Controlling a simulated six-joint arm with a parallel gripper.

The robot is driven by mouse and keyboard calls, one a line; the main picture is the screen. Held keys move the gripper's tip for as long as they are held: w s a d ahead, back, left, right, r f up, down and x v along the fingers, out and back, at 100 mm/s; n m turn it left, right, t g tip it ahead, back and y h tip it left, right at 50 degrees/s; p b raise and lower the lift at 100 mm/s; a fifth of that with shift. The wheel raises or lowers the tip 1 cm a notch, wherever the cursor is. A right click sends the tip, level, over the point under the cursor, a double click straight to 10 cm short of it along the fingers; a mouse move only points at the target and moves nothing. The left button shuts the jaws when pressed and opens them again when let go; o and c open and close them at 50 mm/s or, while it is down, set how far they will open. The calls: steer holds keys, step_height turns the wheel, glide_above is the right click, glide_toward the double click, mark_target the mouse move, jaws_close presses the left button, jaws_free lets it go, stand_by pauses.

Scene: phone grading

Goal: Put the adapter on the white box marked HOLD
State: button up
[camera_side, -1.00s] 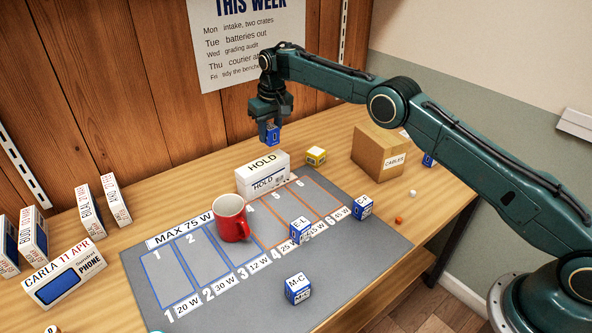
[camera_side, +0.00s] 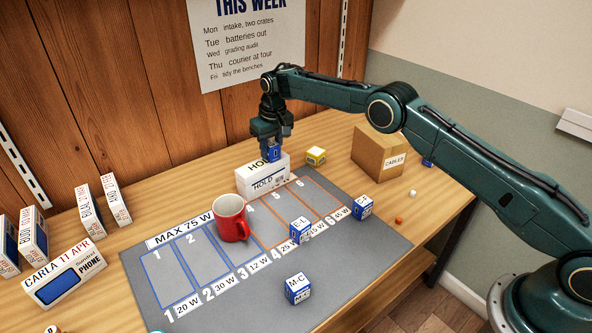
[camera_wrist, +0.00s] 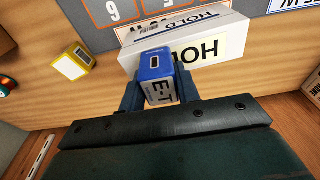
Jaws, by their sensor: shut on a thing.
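The adapter, a small blue block (camera_side: 273,154) with a port, is held in my gripper (camera_side: 272,152). The white box marked HOLD (camera_side: 250,181) stands at the back edge of the grey mat. The adapter is just over the right part of the box top in the side view. In the wrist view it overlaps the edge of the HOLD box (camera_wrist: 226,42). I cannot tell whether the adapter touches the box top.
A yellow block (camera_side: 316,155) stands right of the HOLD box, and a cardboard CABLES box (camera_side: 372,155) farther right. A red mug (camera_side: 230,219) stands on the grey mat (camera_side: 345,278). Other blue adapters (camera_side: 298,289) are at its front and right.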

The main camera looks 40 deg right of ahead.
mark_target(274, 146)
steer(key=o, duration=1)
steer(key=shift+f, duration=0.1)
steer(key=shift+c, duration=0.2)
steer(key=r, duration=0.3)
steer(key=s+r, duration=0.1)
steer(key=r, duration=0.6)
steer(key=shift+s+r, duration=0.25)
steer(key=shift+r, duration=0.15)
steer(key=shift+s+r, duration=0.15)
steer(key=shift+r, duration=0.55)
